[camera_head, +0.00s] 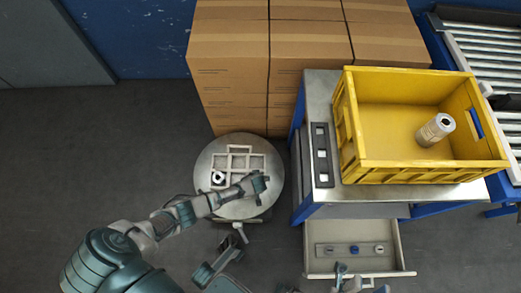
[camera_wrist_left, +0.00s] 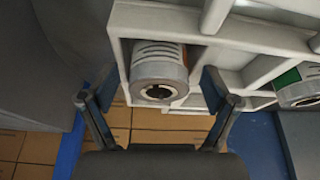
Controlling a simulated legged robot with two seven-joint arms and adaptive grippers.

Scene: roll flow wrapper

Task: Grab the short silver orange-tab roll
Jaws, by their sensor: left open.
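In the left wrist view a silver roll (camera_wrist_left: 158,75) with a dark hollow core stands in a compartment of a white rack (camera_wrist_left: 265,32). A small orange-brown strip shows at its right edge. My left gripper (camera_wrist_left: 157,92) is open, with one finger on each side of this roll, not closed on it. In the head view my left gripper (camera_head: 258,184) is over the right part of the white rack (camera_head: 238,150), hiding what is beneath. My right gripper (camera_head: 356,284) is at the bottom edge, partly cut off; its jaw state is unclear.
A green-tabbed roll (camera_wrist_left: 300,88) sits in another compartment. A dark-cored roll (camera_head: 218,178) is at the rack's left. The rack lies on a round stool (camera_head: 207,160). A yellow crate (camera_head: 420,172) holds a silver roll (camera_head: 436,129). An open drawer (camera_head: 320,268) juts below the table. Cardboard boxes (camera_head: 230,70) stand behind.

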